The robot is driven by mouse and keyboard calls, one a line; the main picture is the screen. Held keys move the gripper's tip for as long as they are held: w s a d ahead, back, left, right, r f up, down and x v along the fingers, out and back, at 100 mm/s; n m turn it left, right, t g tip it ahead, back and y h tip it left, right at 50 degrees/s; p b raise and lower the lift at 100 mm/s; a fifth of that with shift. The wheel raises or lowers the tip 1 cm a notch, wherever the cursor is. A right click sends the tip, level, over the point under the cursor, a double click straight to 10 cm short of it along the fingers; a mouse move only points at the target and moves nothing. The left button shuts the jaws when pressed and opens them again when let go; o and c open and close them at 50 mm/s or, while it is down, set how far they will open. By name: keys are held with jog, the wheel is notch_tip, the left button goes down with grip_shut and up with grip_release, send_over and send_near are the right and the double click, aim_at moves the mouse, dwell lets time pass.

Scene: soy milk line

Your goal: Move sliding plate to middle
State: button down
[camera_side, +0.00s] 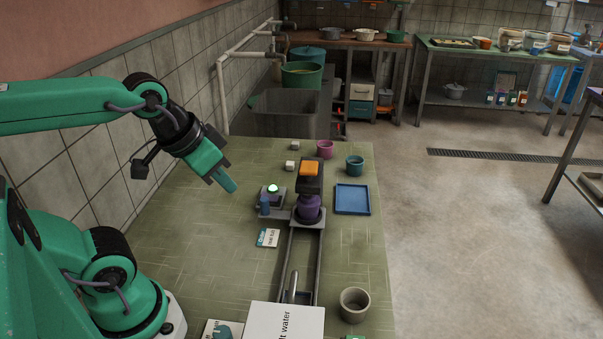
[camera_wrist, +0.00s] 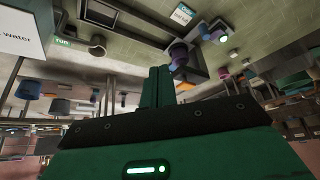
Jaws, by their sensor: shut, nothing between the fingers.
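The sliding plate (camera_side: 297,221) is a flat grey piece at the far end of a dark two-bar rail (camera_side: 317,263). A purple jar (camera_side: 309,205) stands on it, beneath or close beside a dark unit with an orange top (camera_side: 310,168). The purple jar also shows upside down in the wrist view (camera_wrist: 178,50). My gripper (camera_side: 230,186) is shut and empty, raised above the table left of the plate and apart from it. Its closed fingers (camera_wrist: 158,75) show in the wrist view. The jar partly hides the plate.
A glowing green button unit (camera_side: 272,189) with a blue piece sits left of the plate. A blue tray (camera_side: 352,199) lies right. A metal post (camera_side: 293,284) stands near the rail's front end, behind a white sign (camera_side: 285,322). A grey cup (camera_side: 354,304) stands front right.

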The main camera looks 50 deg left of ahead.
jog(key=c, duration=1.3)
grip_release()
jog(key=shift+w+a, duration=0.1)
jog(key=shift+w, duration=0.1)
jog(key=shift+o, duration=0.2)
jog(key=n+g, duration=0.4)
jog(key=g, duration=0.2)
send_over(264, 199)
jog(key=f, duration=1.2)
jog(key=shift+s+d+f, duration=0.15)
jog(key=shift+d, duration=0.1)
jog(key=shift+a+f, duration=0.2)
jog(key=shift+f, duration=0.1)
jog(key=shift+f, duration=0.1)
jog(key=shift+f, duration=3.8)
